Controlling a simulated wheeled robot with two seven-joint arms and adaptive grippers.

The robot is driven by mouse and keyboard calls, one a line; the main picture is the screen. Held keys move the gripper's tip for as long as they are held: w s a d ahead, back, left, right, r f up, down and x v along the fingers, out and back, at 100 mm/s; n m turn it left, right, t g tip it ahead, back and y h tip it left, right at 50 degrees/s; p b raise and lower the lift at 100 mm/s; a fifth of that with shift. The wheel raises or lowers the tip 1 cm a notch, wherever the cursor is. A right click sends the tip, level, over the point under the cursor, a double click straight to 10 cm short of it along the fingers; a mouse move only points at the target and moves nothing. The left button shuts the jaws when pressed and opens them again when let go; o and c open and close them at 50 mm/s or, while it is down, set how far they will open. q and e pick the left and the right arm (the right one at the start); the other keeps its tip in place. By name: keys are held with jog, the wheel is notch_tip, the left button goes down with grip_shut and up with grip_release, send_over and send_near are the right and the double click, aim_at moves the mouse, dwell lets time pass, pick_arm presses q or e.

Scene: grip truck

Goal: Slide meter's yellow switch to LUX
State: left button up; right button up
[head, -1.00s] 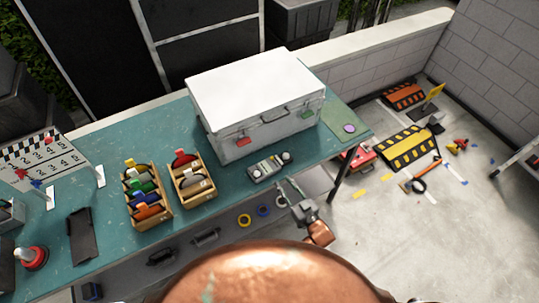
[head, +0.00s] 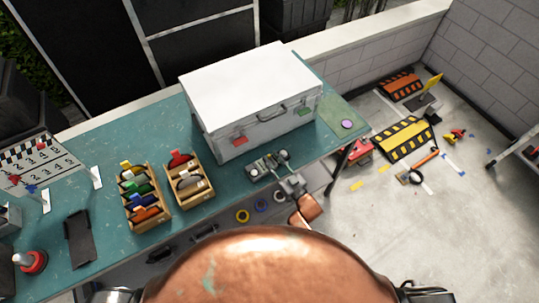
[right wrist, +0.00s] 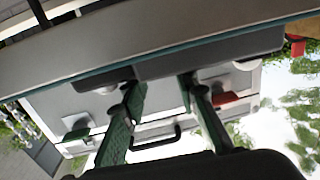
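The meter (head: 255,172) is a grey, box-like device lying on the teal table, in front of the white case. My right gripper (head: 272,163) is over the meter's near side in the head view and partly covers it. In the right wrist view, its two green-padded fingers (right wrist: 162,95) are apart with nothing clearly between them. The meter's dark side (right wrist: 215,55) lies across the view beyond the fingertips. I cannot tell whether the fingers touch it. The yellow switch and the LUX mark cannot be made out. My left gripper is not in view.
The big white case (head: 250,90) stands close behind the meter. Two wooden racks (head: 190,182) of coloured items stand to the left. The teal table's (head: 225,200) front edge is just before the meter. A purple disc (head: 347,124) lies on the right end.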

aim_at(269, 156)
jog(key=shift+x, duration=1.35)
jog(key=shift+c, duration=0.5)
grip_shut()
